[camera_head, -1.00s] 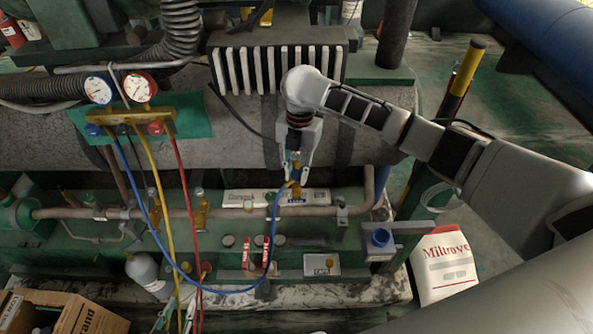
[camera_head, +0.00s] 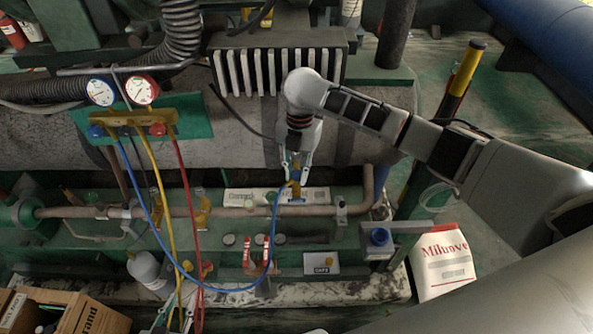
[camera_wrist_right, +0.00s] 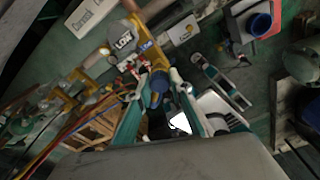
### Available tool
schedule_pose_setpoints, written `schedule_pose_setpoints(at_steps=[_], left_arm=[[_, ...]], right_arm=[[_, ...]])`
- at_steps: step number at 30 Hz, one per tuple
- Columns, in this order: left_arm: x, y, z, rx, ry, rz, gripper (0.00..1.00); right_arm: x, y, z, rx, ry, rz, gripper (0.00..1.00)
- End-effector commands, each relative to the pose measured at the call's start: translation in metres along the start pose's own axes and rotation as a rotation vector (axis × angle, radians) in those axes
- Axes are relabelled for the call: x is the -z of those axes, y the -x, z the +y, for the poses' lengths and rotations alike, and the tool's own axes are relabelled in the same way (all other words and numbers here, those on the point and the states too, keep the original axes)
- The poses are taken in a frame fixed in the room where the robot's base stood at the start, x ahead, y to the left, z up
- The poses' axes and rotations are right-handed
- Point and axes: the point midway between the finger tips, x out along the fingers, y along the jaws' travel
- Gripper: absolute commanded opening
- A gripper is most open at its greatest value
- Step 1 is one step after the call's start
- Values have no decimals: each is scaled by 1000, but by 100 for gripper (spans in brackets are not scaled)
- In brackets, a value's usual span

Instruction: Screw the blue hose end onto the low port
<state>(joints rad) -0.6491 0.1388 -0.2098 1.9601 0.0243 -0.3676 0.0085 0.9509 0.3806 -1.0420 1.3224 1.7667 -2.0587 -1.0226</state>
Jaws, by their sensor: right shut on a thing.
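My right gripper (camera_head: 296,172) is shut on the blue hose end (camera_head: 294,174), over the pipe along the green bench. In the right wrist view the blue hose end (camera_wrist_right: 159,82) sits between its fingers (camera_wrist_right: 160,100). The blue hose (camera_head: 222,290) loops down and left to the manifold. The small blue label by the low port (camera_head: 293,201) is just under the hose end; the port itself is mostly hidden. I cannot tell whether hose end and port touch. My left gripper (camera_head: 172,318) shows only partly at the bottom edge, fingers seemingly apart near the hanging hoses.
The gauge manifold (camera_head: 133,117) with yellow and red hoses hangs at left.

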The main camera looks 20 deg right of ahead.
Motion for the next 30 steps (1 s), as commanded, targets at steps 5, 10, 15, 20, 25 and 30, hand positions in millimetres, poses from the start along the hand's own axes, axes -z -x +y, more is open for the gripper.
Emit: schedule_pose_setpoints(at_steps=[5,10,15,20,25,30], left_arm=[[0,0,0,0,0,0,27],[0,0,0,0,0,0,27],[1,1,0,0,0,-1,27],[4,3,0,-1,0,-2,27],[7,6,-1,-1,0,-4,27],[9,8,-1,-1,0,-4,27]], right_arm=[[0,0,0,0,0,0,0],[0,0,0,0,1,0,0],[0,0,0,0,1,0,0],[0,1,0,1,0,0,0],[1,1,0,0,1,1,0],[1,0,0,1,1,1,0]])
